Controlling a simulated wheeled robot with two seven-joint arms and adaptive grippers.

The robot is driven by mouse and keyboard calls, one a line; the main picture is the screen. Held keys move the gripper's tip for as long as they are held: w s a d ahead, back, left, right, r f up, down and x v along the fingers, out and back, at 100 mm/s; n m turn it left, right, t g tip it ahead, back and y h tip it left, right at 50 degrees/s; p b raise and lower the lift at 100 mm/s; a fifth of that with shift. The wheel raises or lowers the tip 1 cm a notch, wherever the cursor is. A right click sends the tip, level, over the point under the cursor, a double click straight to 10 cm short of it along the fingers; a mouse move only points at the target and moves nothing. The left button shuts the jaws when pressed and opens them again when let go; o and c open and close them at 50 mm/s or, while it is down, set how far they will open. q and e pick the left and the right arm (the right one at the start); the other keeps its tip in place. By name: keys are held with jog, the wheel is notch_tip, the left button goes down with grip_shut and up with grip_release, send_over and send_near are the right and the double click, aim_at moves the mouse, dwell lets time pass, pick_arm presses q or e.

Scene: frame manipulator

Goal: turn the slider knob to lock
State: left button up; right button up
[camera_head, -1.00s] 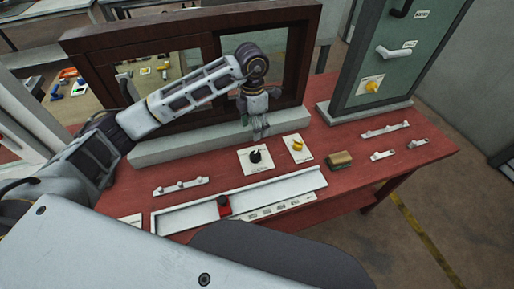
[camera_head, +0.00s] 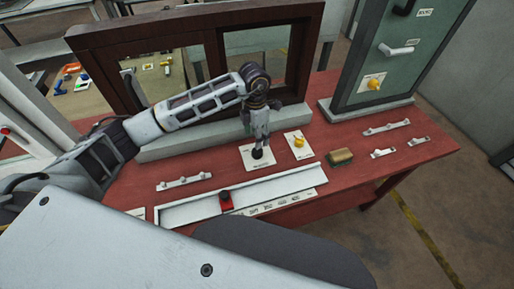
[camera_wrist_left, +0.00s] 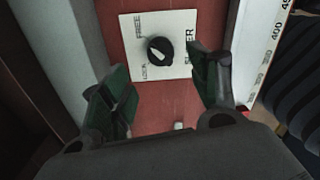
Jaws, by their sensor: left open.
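The slider knob (camera_head: 257,153) is a round black knob on a white plate (camera_head: 248,164) on the red table. In the left wrist view the knob (camera_wrist_left: 160,51) shows a white mark, and its plate (camera_wrist_left: 180,22) reads FREE, LOCK and a partly covered word ending in ER. My left gripper (camera_head: 261,143) points down just above the knob. In the left wrist view its two green-padded fingers (camera_wrist_left: 164,80) are apart, with the knob between and beyond them. Contact is not visible. My right gripper is not in view.
A white slider rail (camera_head: 290,184) with a red slider block (camera_head: 226,200) lies in front of the knob. A yellow knob (camera_head: 299,142) and a brown block (camera_head: 340,157) are to the right. A dark wooden frame (camera_head: 213,55) stands behind the gripper.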

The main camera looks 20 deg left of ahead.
aim_at(257, 152)
pick_arm(q)
jog(key=shift+s+d+f+p, duration=0.1)
jog(key=shift+f+p, duration=0.2)
jog(key=shift+f, duration=1.7)
jog(key=shift+s+d+f+p, duration=0.1)
jog(key=shift+f+p, duration=0.15)
jog(key=shift+f, duration=1.75)
jog(key=shift+c, duration=0.3)
jog(key=c, duration=1)
